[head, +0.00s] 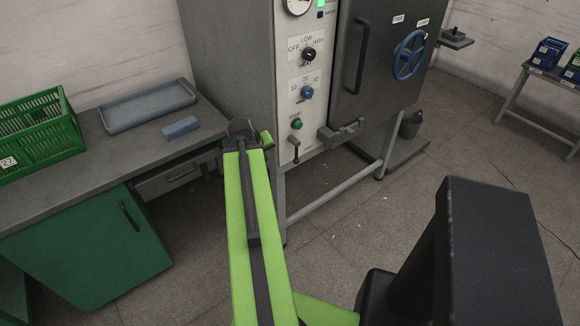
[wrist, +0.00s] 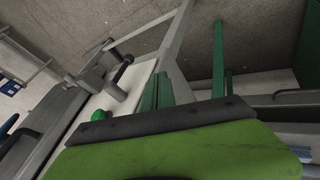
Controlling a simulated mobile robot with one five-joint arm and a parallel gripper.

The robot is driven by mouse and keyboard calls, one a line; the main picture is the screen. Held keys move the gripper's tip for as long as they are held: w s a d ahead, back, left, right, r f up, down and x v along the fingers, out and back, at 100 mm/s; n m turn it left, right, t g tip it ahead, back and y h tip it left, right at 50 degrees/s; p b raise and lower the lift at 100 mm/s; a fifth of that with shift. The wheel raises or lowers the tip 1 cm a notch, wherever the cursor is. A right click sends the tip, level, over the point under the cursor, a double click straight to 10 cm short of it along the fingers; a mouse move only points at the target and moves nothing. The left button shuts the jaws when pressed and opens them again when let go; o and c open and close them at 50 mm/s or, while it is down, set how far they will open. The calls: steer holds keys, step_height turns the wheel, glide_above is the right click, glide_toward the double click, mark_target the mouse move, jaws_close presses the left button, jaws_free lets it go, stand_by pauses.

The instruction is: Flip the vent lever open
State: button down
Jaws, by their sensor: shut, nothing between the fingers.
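The vent lever (head: 295,147) is a small grey handle low on the pale control panel, under the green button, and hangs downward. It also shows in the wrist view (wrist: 118,82), with a dark tip, standing out from the panel. My gripper (wrist: 157,92) shows in the wrist view as two green fingers close together, shut and empty, to the right of the lever and apart from it. In the head view my wrist hides most of the gripper; it is just left of the panel.
The grey oven (head: 240,60) has dials, a door handle (head: 362,55) and a blue handwheel (head: 410,55). A grey latch (head: 340,133) juts out right of the lever. On the left bench are a green crate (head: 40,125), a tray (head: 147,105) and a blue block (head: 180,127).

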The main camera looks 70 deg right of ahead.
mark_target(296, 153)
steer(key=shift+s+d, duration=0.35)
steer(key=shift+s, duration=0.2)
steer(key=shift+s+d, duration=0.35)
steer(key=shift+s, duration=0.2)
steer(key=shift+s+d+f+b, duration=0.55)
steer(key=shift+d+f+b, duration=0.75)
steer(key=shift+f+b, duration=0.2)
steer(key=shift+s+d+f+b, duration=0.55)
steer(key=shift+d+f+b, duration=0.8)
steer(key=shift+f+b, duration=0.15)
steer(key=shift+s+d+f+b, duration=0.55)
steer(key=shift+d+f+b, duration=0.75)
steer(key=shift+f+b, duration=0.2)
